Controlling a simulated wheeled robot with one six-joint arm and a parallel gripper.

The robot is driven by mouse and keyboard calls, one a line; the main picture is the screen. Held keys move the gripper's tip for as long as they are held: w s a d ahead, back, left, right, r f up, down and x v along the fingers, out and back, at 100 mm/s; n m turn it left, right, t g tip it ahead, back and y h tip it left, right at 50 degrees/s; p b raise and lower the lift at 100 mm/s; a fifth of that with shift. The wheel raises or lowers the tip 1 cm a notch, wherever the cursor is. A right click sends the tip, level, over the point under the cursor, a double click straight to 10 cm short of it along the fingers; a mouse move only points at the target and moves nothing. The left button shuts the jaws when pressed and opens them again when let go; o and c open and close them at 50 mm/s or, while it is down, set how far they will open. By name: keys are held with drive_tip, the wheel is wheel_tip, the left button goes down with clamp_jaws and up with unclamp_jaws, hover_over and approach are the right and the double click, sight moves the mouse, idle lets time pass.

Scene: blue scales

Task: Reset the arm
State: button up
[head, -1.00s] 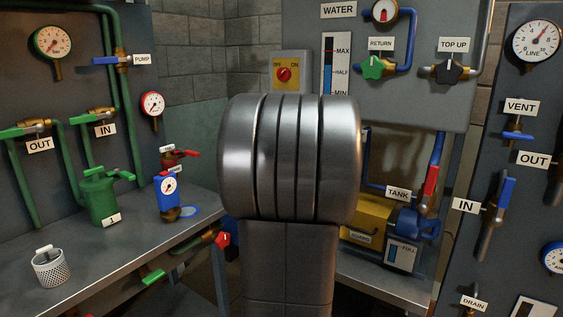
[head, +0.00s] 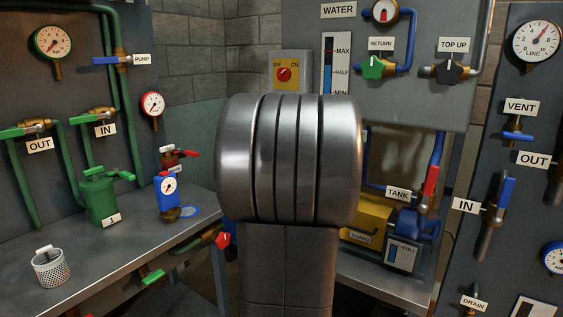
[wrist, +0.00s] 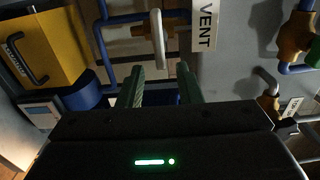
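My gripper (wrist: 161,74) shows in the wrist view as two green fingers standing apart, with nothing held between them. A pale upright handle (wrist: 157,38) on a blue pipe appears beyond the fingertips; I cannot tell whether they touch it. The VENT label (wrist: 206,25) is just right of it. In the head view my own grey arm fills the middle of the picture and the gripper is hidden.
A bench (head: 95,275) at left carries a green filter housing (head: 100,198) and a perforated cup (head: 49,268). The right panel has a blue vent handle (head: 518,136) and a long blue lever (head: 504,195). A yellow box (head: 367,220) stands behind my arm.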

drive_tip(key=shift+n, duration=0.3)
drive_tip(key=x, duration=0.3)
drive_tip(key=p+x, duration=0.1)
drive_tip(key=shift+w+d+r, duration=0.15)
drive_tip(key=shift+w+r, duration=0.05)
drive_tip(key=shift+r, duration=0.1)
drive_tip(key=shift+s+r+n+p, duration=0.1)
drive_tip(key=shift+r+n+p, duration=0.2)
drive_tip(key=shift+n+p, duration=0.6)
drive_tip(key=shift+a+r+n+p, duration=0.1)
drive_tip(key=shift+a+n+p, duration=0.1)
drive_tip(key=shift+n+p, duration=1.15)
drive_tip(key=shift+n, duration=0.25)
drive_tip(key=shift+b, duration=0.3)
